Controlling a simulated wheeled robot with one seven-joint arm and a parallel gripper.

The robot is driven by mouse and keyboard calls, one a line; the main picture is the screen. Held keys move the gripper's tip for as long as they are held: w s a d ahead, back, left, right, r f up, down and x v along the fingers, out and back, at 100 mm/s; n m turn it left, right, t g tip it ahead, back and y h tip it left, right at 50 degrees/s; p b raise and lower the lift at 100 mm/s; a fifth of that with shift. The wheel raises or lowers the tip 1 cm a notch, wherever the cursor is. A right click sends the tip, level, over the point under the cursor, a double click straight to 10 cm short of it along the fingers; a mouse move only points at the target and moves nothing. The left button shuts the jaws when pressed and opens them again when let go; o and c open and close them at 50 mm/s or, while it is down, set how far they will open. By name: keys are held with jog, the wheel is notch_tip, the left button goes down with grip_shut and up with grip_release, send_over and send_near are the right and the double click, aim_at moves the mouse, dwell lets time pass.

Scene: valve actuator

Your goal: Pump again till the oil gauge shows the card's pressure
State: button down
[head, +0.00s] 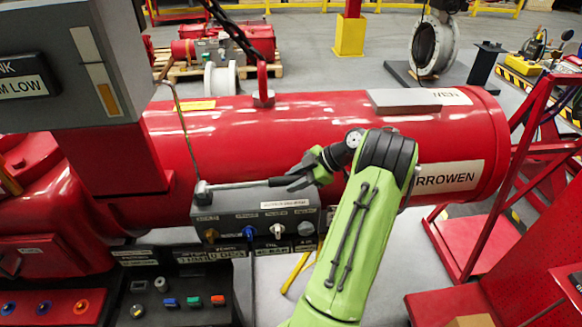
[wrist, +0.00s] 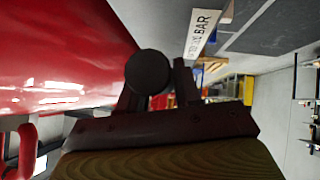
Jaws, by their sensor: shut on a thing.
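My gripper (head: 300,176) is shut on the dark end of the pump lever (head: 238,185), a grey rod lying nearly level above a grey pump box (head: 258,213). In the wrist view the lever's round dark end (wrist: 148,72) shows between the fingers. A white card ending in "BAR" (wrist: 203,35) is at the top of the wrist view; its number is unreadable. In the head view a white label (head: 285,204) on the pump box is too small to read. I cannot make out the oil gauge's dial or needle.
A large red cylinder (head: 270,130) lies just behind the lever. A grey cabinet (head: 70,60) with an upright orange-and-white strip hangs at upper left. A control panel with buttons (head: 185,300) is at lower left. A red stand (head: 530,170) is on the right.

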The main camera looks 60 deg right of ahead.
notch_tip(320, 180, down, 2)
jog(key=shift+f+t, duration=0.1)
jog(key=shift+t, duration=0.2)
jog(key=c, duration=0.9)
grip_release()
jog(key=shift+o, duration=0.2)
jog(key=p+v, duration=0.7)
jog(key=v, duration=0.9)
jog(key=shift+d+p, duration=0.2)
jog(key=shift+p, duration=0.15)
